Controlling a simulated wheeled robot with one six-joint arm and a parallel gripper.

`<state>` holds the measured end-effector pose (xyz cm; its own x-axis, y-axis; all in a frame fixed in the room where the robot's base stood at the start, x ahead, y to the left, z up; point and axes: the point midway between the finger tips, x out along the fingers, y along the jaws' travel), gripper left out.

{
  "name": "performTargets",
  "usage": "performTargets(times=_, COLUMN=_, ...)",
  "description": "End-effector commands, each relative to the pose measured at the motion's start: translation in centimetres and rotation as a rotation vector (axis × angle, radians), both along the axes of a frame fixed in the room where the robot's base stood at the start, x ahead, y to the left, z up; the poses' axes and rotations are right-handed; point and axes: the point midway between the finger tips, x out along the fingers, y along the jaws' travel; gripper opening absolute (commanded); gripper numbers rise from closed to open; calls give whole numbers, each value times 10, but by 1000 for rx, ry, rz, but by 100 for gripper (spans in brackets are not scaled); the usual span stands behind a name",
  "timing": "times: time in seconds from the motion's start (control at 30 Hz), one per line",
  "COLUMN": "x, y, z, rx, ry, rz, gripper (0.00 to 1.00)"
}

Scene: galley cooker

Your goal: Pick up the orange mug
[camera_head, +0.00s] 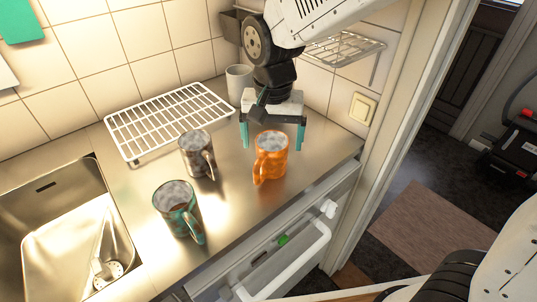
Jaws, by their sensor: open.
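The orange mug (271,158) stands upright on the steel counter (239,197), near its right end. Its handle points toward the lower left of the picture. My gripper (272,137) is open, with teal fingers pointing down. One finger shows to the left of the orange mug and one to the right, around its upper part in the picture. I cannot tell whether the fingers touch the mug or are still behind it.
A dark grey mug (196,155) and a green-teal mug (178,209) stand to the left. A white wire rack (168,119) lies behind them. A pale cup (239,84) stands near the tiled wall. The sink (62,232) is at the left.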

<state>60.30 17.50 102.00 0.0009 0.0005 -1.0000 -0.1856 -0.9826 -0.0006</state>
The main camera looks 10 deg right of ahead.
Motion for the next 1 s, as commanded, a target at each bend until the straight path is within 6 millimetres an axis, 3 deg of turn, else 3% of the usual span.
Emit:
performTargets(times=0.5, x=9, y=-2, z=-66, rx=-2, ry=2, rz=-13, gripper=91)
performTargets(times=0.77, x=9, y=-1, z=-70, rx=0, ry=0, rz=-10, gripper=91)
performTargets(times=0.8, x=9, y=0, z=-70, rx=-1, ry=1, rz=-10, gripper=88)
performTargets(times=1.0, x=9, y=0, z=-69, rx=-1, ry=1, rz=-9, gripper=36)
